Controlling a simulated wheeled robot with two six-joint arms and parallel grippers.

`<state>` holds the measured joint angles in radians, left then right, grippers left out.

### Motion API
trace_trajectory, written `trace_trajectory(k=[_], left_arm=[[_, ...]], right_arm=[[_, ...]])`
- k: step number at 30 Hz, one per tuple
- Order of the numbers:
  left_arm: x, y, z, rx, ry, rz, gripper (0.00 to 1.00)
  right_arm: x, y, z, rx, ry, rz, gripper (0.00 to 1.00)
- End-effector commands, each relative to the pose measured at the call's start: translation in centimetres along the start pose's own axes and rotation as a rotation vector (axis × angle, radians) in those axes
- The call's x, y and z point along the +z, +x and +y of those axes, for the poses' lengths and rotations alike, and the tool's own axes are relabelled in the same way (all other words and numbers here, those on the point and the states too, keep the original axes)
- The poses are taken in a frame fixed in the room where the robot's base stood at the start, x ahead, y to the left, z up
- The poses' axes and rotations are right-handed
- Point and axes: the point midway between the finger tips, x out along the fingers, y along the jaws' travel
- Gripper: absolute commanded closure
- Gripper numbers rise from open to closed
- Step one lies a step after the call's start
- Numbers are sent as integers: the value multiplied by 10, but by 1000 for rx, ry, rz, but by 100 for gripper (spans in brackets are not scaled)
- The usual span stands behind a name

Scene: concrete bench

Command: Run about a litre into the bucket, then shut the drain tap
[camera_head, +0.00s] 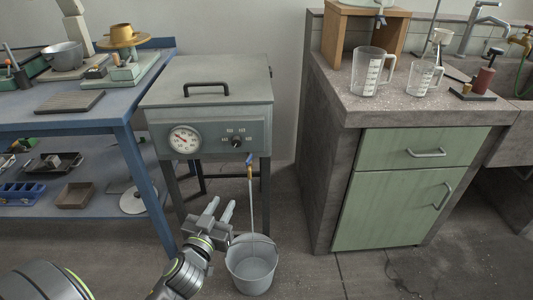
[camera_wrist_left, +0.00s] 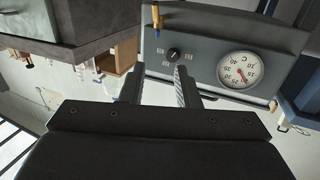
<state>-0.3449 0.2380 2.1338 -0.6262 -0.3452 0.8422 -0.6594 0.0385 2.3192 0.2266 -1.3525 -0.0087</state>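The grey bucket (camera_head: 252,270) stands on the floor below the front of the grey tank (camera_head: 208,95). The drain tap (camera_head: 249,164), brass with a blue handle, sticks out under the tank's front. A thin pale stream (camera_head: 252,205) runs from it down into the bucket. The water level inside is too small to tell. My left gripper (camera_head: 221,209) is open and empty, left of the stream and below the tap, apart from both. The left wrist view, upside down, shows the open fingers (camera_wrist_left: 160,86) before the tank's front, with the brass tap (camera_wrist_left: 156,17) at the top. My right gripper is out of view.
The tank front carries a dial (camera_head: 184,139) and a knob (camera_head: 236,142). A blue workbench (camera_head: 100,113) stands left. A concrete counter (camera_head: 430,108) with green cabinet doors stands right, holding measuring jugs (camera_head: 367,76). Floor right of the bucket is clear.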

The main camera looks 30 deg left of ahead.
Motion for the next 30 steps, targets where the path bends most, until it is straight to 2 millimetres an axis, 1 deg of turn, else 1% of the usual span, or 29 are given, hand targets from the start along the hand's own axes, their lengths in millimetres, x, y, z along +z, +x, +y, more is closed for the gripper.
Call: trace_trajectory(k=[5, 8, 24, 30], left_arm=[[-5, 10, 2, 12, -2, 19, 71], [-6, 23, 2, 11, -1, 19, 71], [-6, 128, 3, 9, -2, 16, 71], [-6, 159, 3, 9, -1, 16, 71]], right_arm=[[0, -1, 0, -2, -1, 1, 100], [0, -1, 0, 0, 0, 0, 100], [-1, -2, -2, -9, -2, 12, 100], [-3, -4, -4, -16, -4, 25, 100]])
